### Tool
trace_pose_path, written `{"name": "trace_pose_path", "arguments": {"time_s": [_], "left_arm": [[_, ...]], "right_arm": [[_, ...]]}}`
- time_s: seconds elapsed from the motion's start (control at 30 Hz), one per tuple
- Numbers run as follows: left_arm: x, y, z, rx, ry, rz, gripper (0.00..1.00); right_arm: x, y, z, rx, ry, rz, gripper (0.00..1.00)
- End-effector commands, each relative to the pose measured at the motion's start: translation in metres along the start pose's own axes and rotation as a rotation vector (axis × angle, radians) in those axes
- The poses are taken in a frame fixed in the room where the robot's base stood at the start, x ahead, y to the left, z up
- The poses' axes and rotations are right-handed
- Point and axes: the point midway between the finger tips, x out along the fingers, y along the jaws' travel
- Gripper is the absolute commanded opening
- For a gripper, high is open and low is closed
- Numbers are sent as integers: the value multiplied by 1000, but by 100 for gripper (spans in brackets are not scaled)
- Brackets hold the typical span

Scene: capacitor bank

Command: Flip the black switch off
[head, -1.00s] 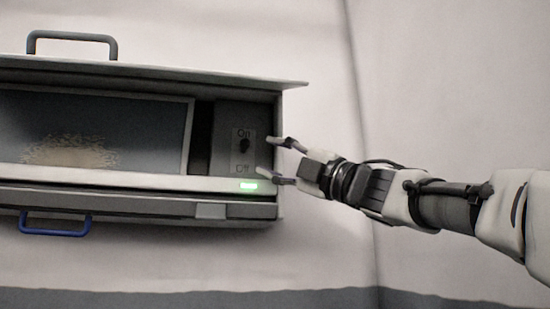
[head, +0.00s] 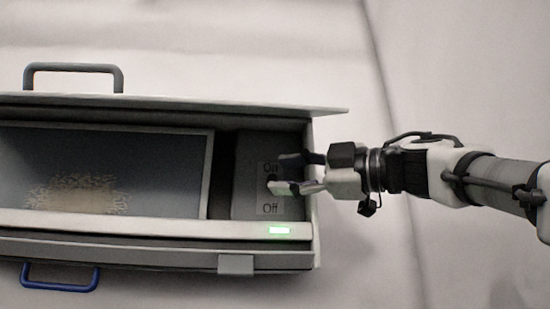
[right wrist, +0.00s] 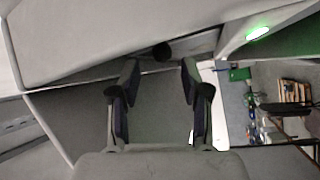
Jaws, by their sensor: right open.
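The black switch (right wrist: 161,52) shows as a dark round knob just beyond my fingertips in the right wrist view. In the head view it is largely hidden by my fingers. Its light grey label plate (head: 270,198) reads On at the top and Off at the bottom, on a dark panel inside the open cabinet. My right gripper (head: 283,172) is open, with its fingers at the plate. In the right wrist view its two fingertips (right wrist: 160,68) are apart, with the knob centred between and ahead of them. Contact cannot be told. My left gripper is out of view.
The cabinet lid (head: 180,102) overhangs above my fingers. The front rail (head: 130,228) runs below, with a lit green light (head: 279,230). A grey handle (head: 73,67) is on top and a blue handle (head: 60,286) below. A glass panel (head: 100,170) fills the left side.

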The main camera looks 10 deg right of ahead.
Motion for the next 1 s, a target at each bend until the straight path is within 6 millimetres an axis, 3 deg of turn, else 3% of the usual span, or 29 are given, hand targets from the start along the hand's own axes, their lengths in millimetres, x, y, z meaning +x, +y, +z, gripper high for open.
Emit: {"name": "trace_pose_path", "arguments": {"time_s": [0.03, 0.13, 0.47, 0.5, 0.6, 0.63, 0.83, 1.0], "left_arm": [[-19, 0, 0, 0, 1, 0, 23], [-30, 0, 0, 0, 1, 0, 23], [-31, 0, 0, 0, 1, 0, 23], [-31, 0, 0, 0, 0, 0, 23], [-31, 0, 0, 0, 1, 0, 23], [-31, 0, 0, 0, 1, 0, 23], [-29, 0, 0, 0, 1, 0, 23], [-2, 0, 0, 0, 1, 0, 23]], "right_arm": [[10, 8, -3, 4, -1, -5, 46], [21, 5, -2, 3, 0, -4, 46], [27, -1, 1, 0, 0, -1, 46], [27, -1, 1, 0, 0, -1, 39], [26, -1, 1, 0, 0, -1, 4], [26, -1, 1, 0, 0, -1, 0], [26, -2, 2, -4, 2, 2, 0], [25, -14, 6, -98, 41, 65, 0]]}}
